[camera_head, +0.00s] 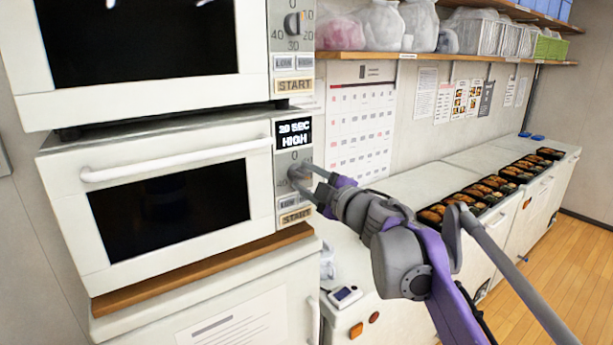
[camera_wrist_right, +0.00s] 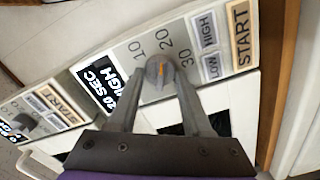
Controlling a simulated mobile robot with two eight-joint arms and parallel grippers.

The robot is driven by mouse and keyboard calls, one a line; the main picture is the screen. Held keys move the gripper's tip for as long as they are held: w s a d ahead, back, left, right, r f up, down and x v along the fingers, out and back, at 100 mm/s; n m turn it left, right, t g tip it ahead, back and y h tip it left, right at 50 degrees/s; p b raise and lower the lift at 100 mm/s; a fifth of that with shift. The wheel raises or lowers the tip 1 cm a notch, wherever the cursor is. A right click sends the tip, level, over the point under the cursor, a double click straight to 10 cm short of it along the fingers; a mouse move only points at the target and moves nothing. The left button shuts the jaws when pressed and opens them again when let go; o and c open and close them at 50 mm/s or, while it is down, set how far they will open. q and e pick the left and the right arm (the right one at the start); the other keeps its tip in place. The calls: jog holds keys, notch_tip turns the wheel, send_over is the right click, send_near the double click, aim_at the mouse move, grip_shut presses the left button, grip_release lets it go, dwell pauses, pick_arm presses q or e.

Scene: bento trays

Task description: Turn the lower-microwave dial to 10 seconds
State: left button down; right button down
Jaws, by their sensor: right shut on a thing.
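The lower microwave (camera_head: 72,222) sits on a wooden board in the head view, with its door shut. Its display (camera_head: 294,133) is lit; in the right wrist view the display (camera_wrist_right: 101,84) reads 20 SEC HIGH. The grey dial (camera_wrist_right: 158,66) has an orange mark, and the printed 10, 20 and 30 show around it. My right gripper (camera_head: 303,174) is shut on this dial, with one finger on each side in the wrist view (camera_wrist_right: 159,84). In the head view the fingers mostly hide the dial. My left gripper is not in view.
The upper microwave (camera_head: 252,95) stands directly above, with its own dial (camera_head: 292,23). Several bento trays (camera_head: 480,194) line the white counter at the right. A small device (camera_head: 345,296) lies below my forearm.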

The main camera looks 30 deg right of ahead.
jog(key=n+p, duration=0.1)
jog(key=n, duration=0.4)
jog(key=shift+n, duration=0.3)
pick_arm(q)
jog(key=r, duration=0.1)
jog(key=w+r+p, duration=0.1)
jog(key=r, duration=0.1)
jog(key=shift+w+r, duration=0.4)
pick_arm(e)
jog(key=n, duration=0.5)
jog(key=shift+n, duration=0.3)
jog(key=shift+f, duration=0.1)
jog(key=shift+c, duration=1.7)
grip_release()
jog(key=shift+s, duration=0.15)
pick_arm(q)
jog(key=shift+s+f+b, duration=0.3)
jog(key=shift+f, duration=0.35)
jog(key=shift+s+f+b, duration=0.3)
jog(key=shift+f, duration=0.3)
pick_arm(e)
jog(key=s, duration=1)
jog(key=shift+s+d, duration=0.3)
jog(key=shift+d, duration=0.1)
